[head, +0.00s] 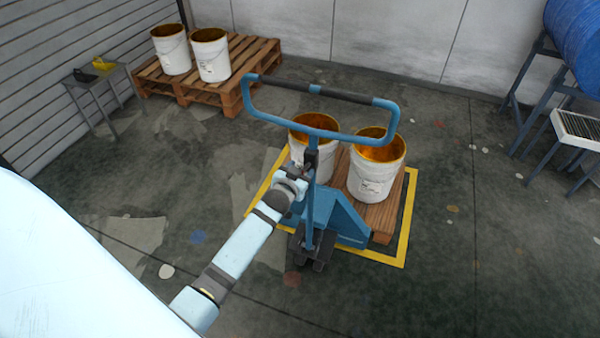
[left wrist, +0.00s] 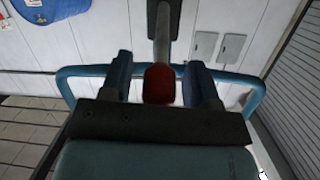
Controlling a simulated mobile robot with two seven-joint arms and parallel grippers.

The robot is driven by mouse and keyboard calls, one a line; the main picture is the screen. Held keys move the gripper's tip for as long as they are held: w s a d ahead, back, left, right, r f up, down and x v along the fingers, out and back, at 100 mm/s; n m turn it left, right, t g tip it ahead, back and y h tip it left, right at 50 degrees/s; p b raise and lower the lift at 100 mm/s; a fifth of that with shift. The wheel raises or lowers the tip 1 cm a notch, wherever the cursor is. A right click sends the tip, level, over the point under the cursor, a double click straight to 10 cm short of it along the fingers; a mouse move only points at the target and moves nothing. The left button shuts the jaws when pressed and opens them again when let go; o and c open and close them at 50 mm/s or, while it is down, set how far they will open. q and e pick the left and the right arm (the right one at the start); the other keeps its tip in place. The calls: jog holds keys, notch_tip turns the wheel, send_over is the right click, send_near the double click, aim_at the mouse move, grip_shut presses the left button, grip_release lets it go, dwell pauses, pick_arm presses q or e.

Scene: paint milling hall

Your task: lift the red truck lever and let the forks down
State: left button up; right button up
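The blue pallet truck (head: 338,212) stands in the middle of the head view, its looped handle (head: 335,133) raised toward me. Its forks are hidden under a loaded wooden pallet (head: 384,216). The red lever (left wrist: 159,84) shows in the left wrist view, in front of a grey bar. My left gripper (head: 306,168) is at the handle's stem below the loop. In the left wrist view, its fingers (left wrist: 160,78) are open on either side of the red lever, with a narrow gap each side. The lever cannot be made out in the head view. My right gripper is out of view.
Two white buckets (head: 372,186) stand on the pallet inside a yellow floor outline (head: 408,226). Another pallet (head: 256,57) with two buckets is at the back left, beside a small table (head: 84,80). A blue drum (head: 578,40) is at right. Floor right of the outline is clear.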

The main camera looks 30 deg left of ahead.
pick_arm(q)
jog(key=shift+s+f, duration=0.1)
jog(key=shift+f, duration=0.05)
jog(key=shift+s+d, duration=0.1)
jog(key=shift+s, duration=0.05)
jog(key=b+v, duration=0.1)
jog(key=v, duration=1.2)
jog(key=shift+s+r+b, duration=0.2)
jog(key=shift+r+b, duration=0.05)
jog(key=shift+b, duration=0.15)
jog(key=s+d+f+m+g+h, duration=0.1)
jog(key=s+d+f+g+h, duration=0.1)
jog(key=s+d+f, duration=0.3)
jog(key=s+d+f+m+g+h, duration=0.2)
jog(key=s+d+f+h, duration=0.2)
jog(key=s+d, duration=0.5)
jog(key=shift+s+d+f, duration=0.4)
jog(key=shift+s+f, duration=0.3)
